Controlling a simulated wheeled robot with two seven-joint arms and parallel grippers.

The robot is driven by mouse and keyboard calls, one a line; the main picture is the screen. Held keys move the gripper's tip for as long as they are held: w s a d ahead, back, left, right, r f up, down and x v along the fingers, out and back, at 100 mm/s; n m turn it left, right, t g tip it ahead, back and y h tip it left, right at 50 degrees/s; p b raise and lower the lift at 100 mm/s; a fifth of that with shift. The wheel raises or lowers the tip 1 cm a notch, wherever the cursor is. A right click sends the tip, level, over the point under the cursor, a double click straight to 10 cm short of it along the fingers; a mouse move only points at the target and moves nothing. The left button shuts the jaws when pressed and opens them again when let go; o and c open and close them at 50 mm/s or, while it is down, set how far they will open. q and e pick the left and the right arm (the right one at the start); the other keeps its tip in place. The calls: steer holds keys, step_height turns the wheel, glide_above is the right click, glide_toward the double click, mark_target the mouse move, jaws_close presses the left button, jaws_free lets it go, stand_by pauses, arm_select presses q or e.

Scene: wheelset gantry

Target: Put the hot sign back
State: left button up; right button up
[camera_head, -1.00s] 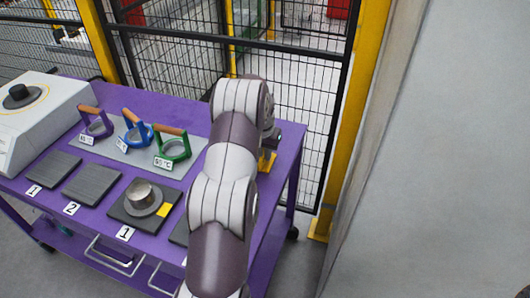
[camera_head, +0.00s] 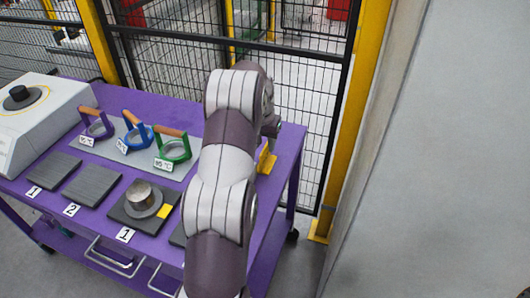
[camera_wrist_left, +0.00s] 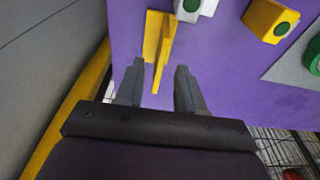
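A yellow upright sign (camera_head: 266,162), which I take for the hot sign, stands near the right edge of the purple cart, partly hidden by my left arm. Its face cannot be read. In the left wrist view the yellow sign (camera_wrist_left: 158,35) shows from above, its thin lower part reaching between my fingers. My left gripper (camera_wrist_left: 160,70) is open, with one finger on each side of the sign and a visible gap at both sides. In the head view its fingers are hidden behind my arm. My right gripper is not in view.
The purple cart (camera_head: 285,165) carries a white device (camera_head: 45,115), several handled rings on a grey plate, and dark pads. A metal cylinder (camera_head: 140,195) stands on one pad beside a yellow tag (camera_head: 165,211). A black mesh fence (camera_head: 310,90) stands behind; a grey wall is right.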

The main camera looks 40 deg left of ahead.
arm_select(q)
step_height(320, 180, up, 6)
steer(key=s+d, duration=0.1)
steer(key=s+d+m, duration=0.2)
steer(key=s+d, duration=0.2)
steer(key=d, duration=0.8)
steer(key=s+d+f+m, duration=0.1)
steer(key=s+d+f, duration=0.1)
steer(key=s+d, duration=0.5)
steer(key=s+d+f+m, duration=0.1)
steer(key=s+d, duration=0.5)
steer(key=s, duration=0.4)
steer(key=shift+h, duration=0.3)
step_height(320, 180, up, 4)
steer(key=p, duration=0.4)
steer(key=shift+a+r, duration=0.15)
steer(key=shift+w, duration=0.15)
